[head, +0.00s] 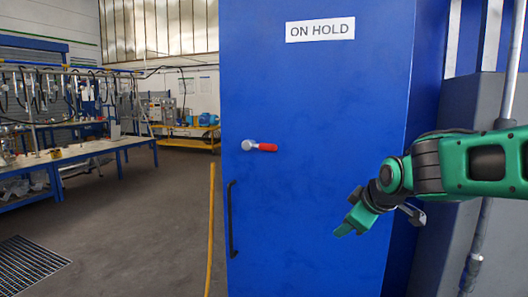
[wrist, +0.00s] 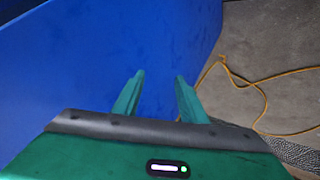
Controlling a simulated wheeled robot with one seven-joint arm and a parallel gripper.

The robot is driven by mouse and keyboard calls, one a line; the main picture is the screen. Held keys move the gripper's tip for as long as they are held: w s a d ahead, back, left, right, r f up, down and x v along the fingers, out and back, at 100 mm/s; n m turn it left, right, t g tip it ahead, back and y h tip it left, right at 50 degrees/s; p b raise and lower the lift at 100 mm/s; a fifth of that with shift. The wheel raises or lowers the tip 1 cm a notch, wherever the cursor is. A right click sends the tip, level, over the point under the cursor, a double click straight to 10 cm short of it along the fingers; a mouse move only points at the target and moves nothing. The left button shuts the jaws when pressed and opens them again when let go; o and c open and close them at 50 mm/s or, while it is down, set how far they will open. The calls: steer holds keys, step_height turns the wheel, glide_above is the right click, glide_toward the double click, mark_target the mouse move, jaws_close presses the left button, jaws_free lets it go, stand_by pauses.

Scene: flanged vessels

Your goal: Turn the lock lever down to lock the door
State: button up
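The blue door (head: 310,90) fills the middle of the head view, with an "ON HOLD" sign near its top. The lock lever (head: 262,146) has a red grip and a grey hub; it points right, about level. A black door handle (head: 232,218) stands upright below it near the door's left edge. My gripper (head: 348,228) is to the right of and below the lever, well apart from it. In the wrist view my gripper (wrist: 160,82) has its two fingers spread with nothing between them. The lever is not visible there.
Workbenches (head: 85,150) stand at the left. A floor grate (head: 30,265) is at lower left. The space before the door is clear.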

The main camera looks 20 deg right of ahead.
steer(key=w+a+r+n+t+y, duration=0.1)
steer(key=w+a+r+n+t, duration=0.3)
steer(key=w+a+r+n, duration=0.4)
steer(key=n+t+y, duration=0.3)
glide_toward(271, 147)
steer(key=w, duration=0.2)
steer(key=x, duration=1)
steer(key=shift+a+f, duration=0.25)
steer(key=shift+f, duration=0.05)
steer(key=shift+c, duration=0.5)
